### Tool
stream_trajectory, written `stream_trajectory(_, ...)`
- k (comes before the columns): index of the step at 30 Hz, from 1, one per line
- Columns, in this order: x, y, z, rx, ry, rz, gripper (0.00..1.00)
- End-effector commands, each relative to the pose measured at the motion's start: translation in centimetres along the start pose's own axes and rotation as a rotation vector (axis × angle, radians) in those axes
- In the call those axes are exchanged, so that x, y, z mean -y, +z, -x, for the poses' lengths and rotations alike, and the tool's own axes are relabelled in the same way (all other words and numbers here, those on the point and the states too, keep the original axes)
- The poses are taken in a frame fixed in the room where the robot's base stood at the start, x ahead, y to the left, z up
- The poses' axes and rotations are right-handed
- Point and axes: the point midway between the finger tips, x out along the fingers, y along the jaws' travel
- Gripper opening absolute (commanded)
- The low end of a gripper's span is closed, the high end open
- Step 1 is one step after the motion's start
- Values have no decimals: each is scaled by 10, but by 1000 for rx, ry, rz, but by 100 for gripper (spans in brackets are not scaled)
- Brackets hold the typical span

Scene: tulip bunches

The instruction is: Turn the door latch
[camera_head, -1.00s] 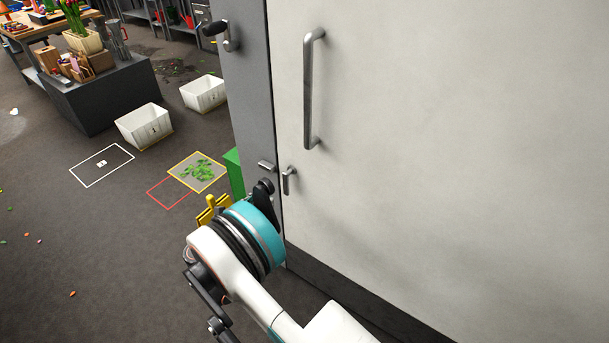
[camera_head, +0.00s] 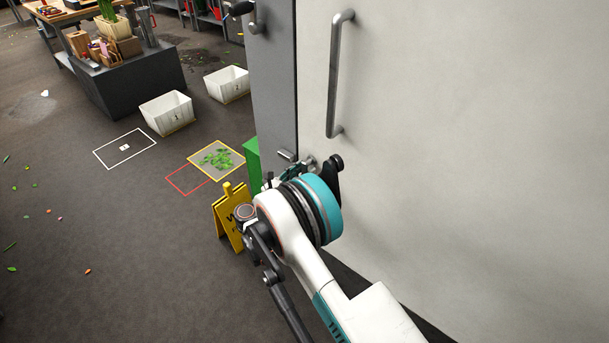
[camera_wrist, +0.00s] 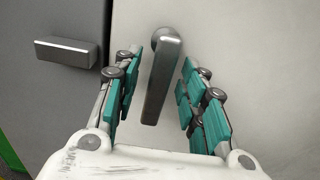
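The door latch (camera_wrist: 162,85) is a dark grey lever on a round base. In the wrist view it hangs down, tilted slightly with its lower end to the left. My gripper (camera_wrist: 158,88) is open, with one teal-padded finger on each side of the lever and a gap showing on both sides. In the head view my gripper (camera_head: 285,178) is mostly hidden behind my wrist, close to the door's left edge. The white door (camera_head: 440,130) looks closed against its grey frame (camera_head: 272,90).
A long vertical handle (camera_head: 335,75) stands on the door above the latch. A grey bar-shaped fitting (camera_wrist: 66,52) is on the frame left of the latch. A yellow floor sign (camera_head: 228,218) and a green box (camera_head: 252,158) stand left of my arm. White bins (camera_head: 167,113) stand farther off.

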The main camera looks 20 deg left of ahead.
Motion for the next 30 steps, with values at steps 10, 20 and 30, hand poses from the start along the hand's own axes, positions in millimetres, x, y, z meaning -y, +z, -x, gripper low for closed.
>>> stream_trajectory(10, 0, 1, -10, 0, 1, 0, 38)
stream_trajectory(20, 0, 0, -10, 0, 1, 0, 0)
stream_trajectory(30, 7, 0, -13, 0, -1, -35, 0)
